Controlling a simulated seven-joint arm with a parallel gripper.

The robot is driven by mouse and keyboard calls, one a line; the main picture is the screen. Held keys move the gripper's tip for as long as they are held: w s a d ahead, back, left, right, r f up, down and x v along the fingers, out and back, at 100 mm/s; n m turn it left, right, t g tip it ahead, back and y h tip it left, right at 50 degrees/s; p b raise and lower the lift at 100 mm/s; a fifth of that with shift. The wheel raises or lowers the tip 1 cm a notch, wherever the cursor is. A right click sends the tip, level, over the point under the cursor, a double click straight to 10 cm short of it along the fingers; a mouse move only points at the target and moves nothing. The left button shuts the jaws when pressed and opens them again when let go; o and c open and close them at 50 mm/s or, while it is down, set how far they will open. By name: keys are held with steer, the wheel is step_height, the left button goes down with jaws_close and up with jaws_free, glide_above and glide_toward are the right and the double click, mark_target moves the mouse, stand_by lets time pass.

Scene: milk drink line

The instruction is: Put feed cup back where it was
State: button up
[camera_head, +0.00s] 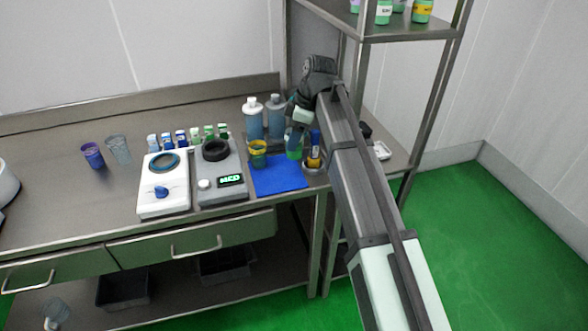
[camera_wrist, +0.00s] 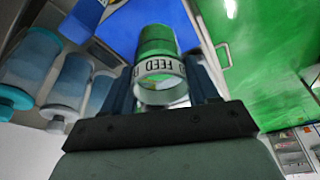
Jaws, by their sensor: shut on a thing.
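The feed cup is a green cup with a white band lettered FEED, seen close up in the wrist view (camera_wrist: 157,42). In the head view its green body (camera_head: 293,146) shows at the back right of the blue mat (camera_head: 277,183). My gripper (camera_wrist: 162,85) is shut on the cup, one dark finger on each side. In the head view my gripper (camera_head: 298,125) comes down from above, partly covered by my arm. I cannot tell whether the cup's base touches the surface below.
Two blue bottles with pale caps (camera_head: 253,120) stand left of my gripper. A yellow-green cup (camera_head: 258,155) stands at the mat's back left. A holder with blue and orange items (camera_head: 313,160) is close on the right. The mat's front is clear.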

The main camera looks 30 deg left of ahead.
step_height(320, 180, down, 9)
stand_by(0.5)
steer(key=shift+f, duration=0.15)
steer(key=o, duration=1.3)
steer(key=v, duration=1.2)
steer(key=shift+w, duration=0.1)
